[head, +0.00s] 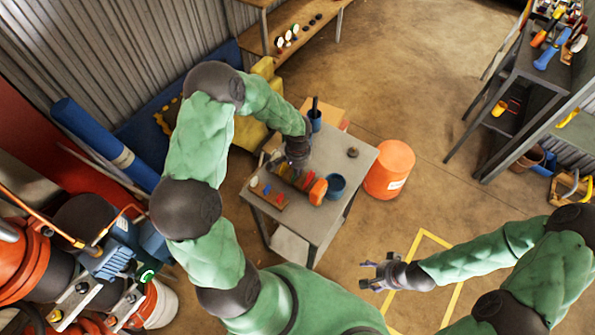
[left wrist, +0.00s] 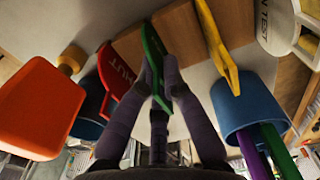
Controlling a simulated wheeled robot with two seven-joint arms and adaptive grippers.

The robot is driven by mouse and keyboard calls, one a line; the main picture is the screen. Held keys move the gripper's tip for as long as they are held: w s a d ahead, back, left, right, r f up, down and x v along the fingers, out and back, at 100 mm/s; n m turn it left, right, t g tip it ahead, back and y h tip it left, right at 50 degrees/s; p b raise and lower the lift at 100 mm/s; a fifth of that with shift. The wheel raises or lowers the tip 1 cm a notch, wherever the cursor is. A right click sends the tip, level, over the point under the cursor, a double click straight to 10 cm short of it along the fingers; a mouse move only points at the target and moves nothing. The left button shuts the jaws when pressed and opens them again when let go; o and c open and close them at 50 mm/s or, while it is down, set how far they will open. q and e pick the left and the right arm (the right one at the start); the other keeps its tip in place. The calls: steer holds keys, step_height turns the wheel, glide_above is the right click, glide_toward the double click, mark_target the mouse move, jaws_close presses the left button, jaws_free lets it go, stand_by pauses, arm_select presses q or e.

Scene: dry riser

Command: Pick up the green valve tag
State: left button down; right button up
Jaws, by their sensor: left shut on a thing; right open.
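The green valve tag (left wrist: 155,62) is a flat green strip between the fingers of my left gripper (left wrist: 163,88) in the left wrist view. The gripper is shut on it. A red tag (left wrist: 117,72) with white lettering is just left of it. In the head view my left gripper (head: 297,160) is over the grey table (head: 325,225), beside the row of tags; the green tag is hard to make out there. My right gripper (head: 380,272) is open and empty, apart from the table.
A blue cup (head: 336,185) and an orange piece (head: 318,192) are on the table close to my left gripper. Another blue cup (head: 315,122) stands behind it. An orange bucket (head: 390,168) is right of the table. Floor around my right gripper is clear.

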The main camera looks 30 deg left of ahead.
arm_select(q)
steer(key=shift+r, duration=0.45)
step_height(320, 180, up, 2)
steer(key=shift+r, duration=0.1)
steer(key=s+d+r+p, duration=0.1)
steer(key=s+d+r, duration=0.1)
steer(key=s+r, duration=0.3)
steer(key=s+d+r, duration=0.3)
steer(key=s+r, duration=0.2)
steer(key=s, duration=0.3)
steer(key=shift+d+p, duration=0.25)
steer(key=shift+p, duration=0.1)
steer(key=shift+w+f, duration=0.1)
